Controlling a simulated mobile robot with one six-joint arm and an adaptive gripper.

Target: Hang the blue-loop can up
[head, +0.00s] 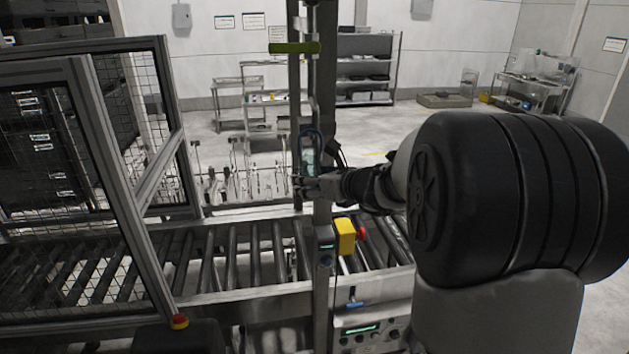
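A small grey-green can (307,157) with a blue loop (313,135) at its top shows upright beside the metal post (325,110), at mid-height. My gripper (300,187) reaches in from the right, its fingers at the lower end of the can. The fingers are small and dark here, and I cannot tell whether they are closed on the can or only next to it. What the loop rests on, if anything, is hidden or too small to see. An olive-green bar (293,48) sticks out to the left, high on the post.
A roller conveyor (230,260) runs below my gripper. A yellow box (345,236) with a red button is on the post's right side. A control panel (370,330) stands below. A mesh guard frame (150,190) fills the left. Shelves (365,65) stand far back.

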